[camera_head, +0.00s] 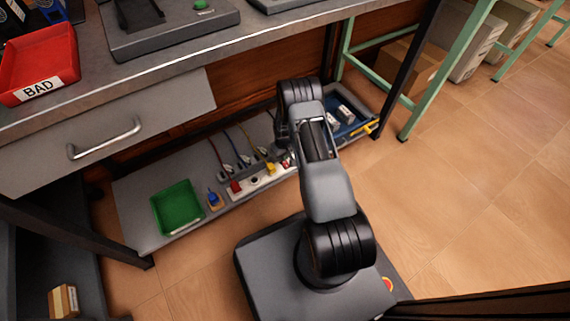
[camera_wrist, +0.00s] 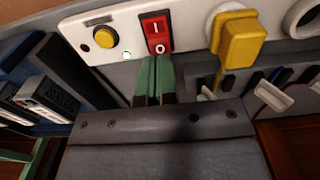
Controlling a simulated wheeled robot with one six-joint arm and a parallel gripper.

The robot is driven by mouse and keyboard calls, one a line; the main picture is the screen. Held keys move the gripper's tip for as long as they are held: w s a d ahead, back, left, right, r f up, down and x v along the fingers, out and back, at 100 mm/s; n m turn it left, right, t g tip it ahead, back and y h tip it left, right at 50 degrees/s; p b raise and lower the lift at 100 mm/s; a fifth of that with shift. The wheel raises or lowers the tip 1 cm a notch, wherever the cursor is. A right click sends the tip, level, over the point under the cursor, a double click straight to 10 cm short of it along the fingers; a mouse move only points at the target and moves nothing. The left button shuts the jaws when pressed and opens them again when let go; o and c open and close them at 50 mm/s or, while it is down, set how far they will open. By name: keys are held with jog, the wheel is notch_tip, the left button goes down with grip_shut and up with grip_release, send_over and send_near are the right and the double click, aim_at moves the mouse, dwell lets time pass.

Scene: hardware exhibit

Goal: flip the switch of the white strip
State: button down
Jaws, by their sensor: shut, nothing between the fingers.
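The white strip (camera_wrist: 128,57) runs across the top of the wrist view. It carries a red rocker switch (camera_wrist: 157,32) marked I and O, with the O end toward my gripper. A yellow round button (camera_wrist: 106,36) is left of the switch and a yellow plug (camera_wrist: 238,40) sits to its right. My gripper (camera_wrist: 155,60) is shut and empty, its green fingertips right at the O end of the switch; I cannot tell if they touch. In the head view the strip (camera_head: 256,183) lies on the low shelf, and my arm hides the gripper.
The low shelf (camera_head: 150,190) also holds a green tray (camera_head: 178,207), a blue item (camera_head: 213,198), several corded plugs and a blue bin (camera_head: 352,128). The workbench top with a drawer (camera_head: 105,130) overhangs the shelf. A dark bench leg (camera_head: 408,70) stands at right. Tiled floor is open right.

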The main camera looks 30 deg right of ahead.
jog(key=shift+f+b, duration=0.95)
jog(key=shift+f, duration=0.3)
dwell(0.3)
jog(key=shift+r, duration=0.1)
jog(key=shift+r+p, duration=2.4)
jog(key=shift+r, duration=1.05)
